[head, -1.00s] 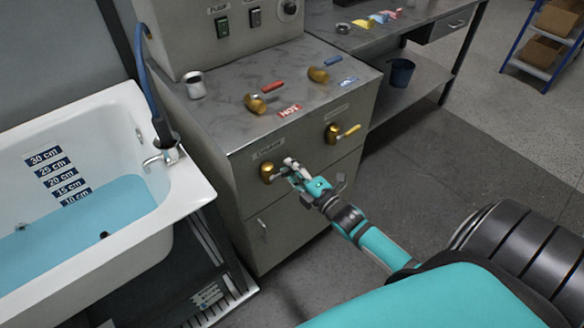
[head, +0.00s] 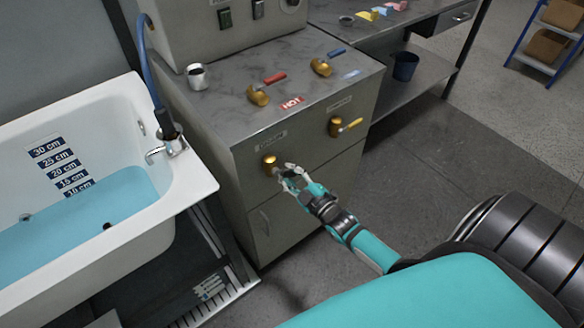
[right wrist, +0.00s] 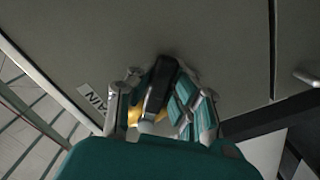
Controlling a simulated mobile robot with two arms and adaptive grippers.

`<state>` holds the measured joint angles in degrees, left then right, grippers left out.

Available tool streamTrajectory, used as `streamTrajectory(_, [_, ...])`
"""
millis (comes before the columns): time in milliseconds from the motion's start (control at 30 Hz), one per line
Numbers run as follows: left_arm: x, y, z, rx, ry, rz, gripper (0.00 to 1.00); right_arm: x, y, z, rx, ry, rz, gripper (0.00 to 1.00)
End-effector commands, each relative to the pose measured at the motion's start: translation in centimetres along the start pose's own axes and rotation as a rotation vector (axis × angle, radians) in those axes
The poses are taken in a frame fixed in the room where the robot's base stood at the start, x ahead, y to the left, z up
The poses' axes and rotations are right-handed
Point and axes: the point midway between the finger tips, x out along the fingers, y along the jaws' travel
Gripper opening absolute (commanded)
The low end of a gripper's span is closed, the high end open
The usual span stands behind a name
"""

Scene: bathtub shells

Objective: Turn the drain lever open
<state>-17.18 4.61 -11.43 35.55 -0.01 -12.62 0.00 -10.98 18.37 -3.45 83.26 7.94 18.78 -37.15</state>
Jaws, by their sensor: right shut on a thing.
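The drain valve (head: 270,161) is a brass fitting on the front of the grey cabinet, under a small label. Its dark lever (right wrist: 159,90) shows between my fingers in the right wrist view, and part of the brass body (right wrist: 134,116) shows beside them. A label (right wrist: 94,101) ending in "AIN" is to the left there. My right gripper (head: 289,177) is just below and right of the valve. It is shut on the lever, which is mostly hidden by the fingers in the head view. My left gripper is not in view.
A bathtub (head: 196,187) with blue water stands at the left. A second brass valve with a yellow lever (head: 351,125) is on the cabinet front at right. Red (head: 274,78) and blue (head: 337,54) levers are on top. The floor (head: 440,165) at right is clear.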

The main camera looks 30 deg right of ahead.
Motion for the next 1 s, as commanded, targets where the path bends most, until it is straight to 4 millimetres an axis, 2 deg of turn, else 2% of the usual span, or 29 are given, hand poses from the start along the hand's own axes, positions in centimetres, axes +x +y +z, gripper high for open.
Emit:
streamTrajectory(600, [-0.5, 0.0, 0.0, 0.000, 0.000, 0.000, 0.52, -0.1, -3.4, -0.9, 0.566, -0.002, -0.002, 0.00])
streamTrajectory(1000, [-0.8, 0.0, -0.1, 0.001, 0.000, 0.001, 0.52, -0.1, -4.4, -1.8, 0.786, -0.002, -0.001, 0.00])
